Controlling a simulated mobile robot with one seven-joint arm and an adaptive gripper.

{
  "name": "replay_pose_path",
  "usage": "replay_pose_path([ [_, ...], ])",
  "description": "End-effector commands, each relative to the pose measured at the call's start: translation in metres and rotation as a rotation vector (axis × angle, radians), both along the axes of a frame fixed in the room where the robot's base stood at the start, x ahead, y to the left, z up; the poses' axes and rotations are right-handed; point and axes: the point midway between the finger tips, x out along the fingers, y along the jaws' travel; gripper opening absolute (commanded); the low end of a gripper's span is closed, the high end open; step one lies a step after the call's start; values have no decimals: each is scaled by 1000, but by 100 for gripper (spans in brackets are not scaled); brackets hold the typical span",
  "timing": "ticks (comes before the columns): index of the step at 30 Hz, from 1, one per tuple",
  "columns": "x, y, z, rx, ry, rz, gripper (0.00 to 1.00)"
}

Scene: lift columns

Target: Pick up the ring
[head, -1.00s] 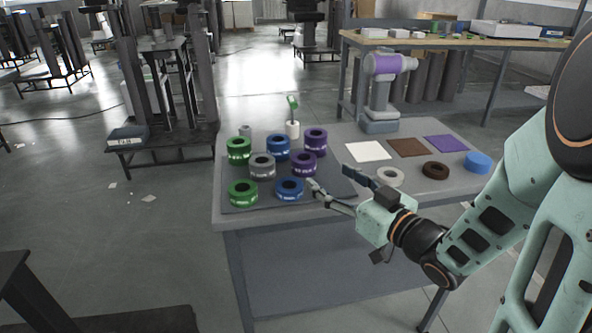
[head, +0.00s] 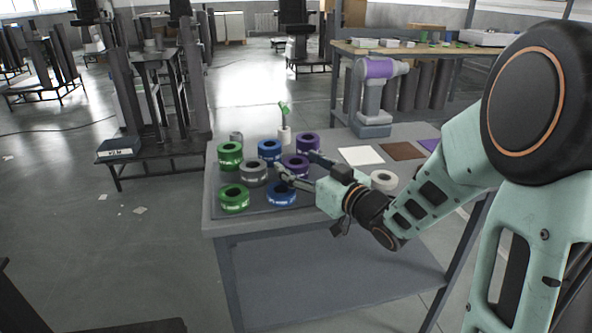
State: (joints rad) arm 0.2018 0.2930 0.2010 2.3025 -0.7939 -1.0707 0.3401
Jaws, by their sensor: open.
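Several rings sit on a dark mat (head: 312,203) on the grey table: green rings (head: 230,163) (head: 234,206), blue rings (head: 269,156) (head: 281,201), a grey ring (head: 253,179) and purple rings (head: 308,151) (head: 297,174). A white ring (head: 383,187) lies apart to the right, partly behind my arm. My gripper (head: 296,164) is open above the mat. Its two fingers reach left, with the nearer purple ring showing between them. I cannot tell whether either finger touches it. The left fingertip is close to the grey ring and the front blue ring.
A white cylinder with a green sprig (head: 284,135) stands behind the rings. White (head: 361,155) and brown (head: 403,150) squares lie to the right, before a small arm-like device (head: 372,100). The table's front edge (head: 260,228) is close below the mat.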

Motion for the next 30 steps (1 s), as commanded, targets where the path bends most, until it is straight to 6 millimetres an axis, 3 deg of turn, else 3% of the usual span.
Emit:
replay_pose_path([
  [2,0,0,0,0,0,0,59],
  [15,0,0,1,0,-2,0,11],
  [23,0,0,2,0,-1,0,11],
  [30,3,4,15,-1,-2,0,11],
])
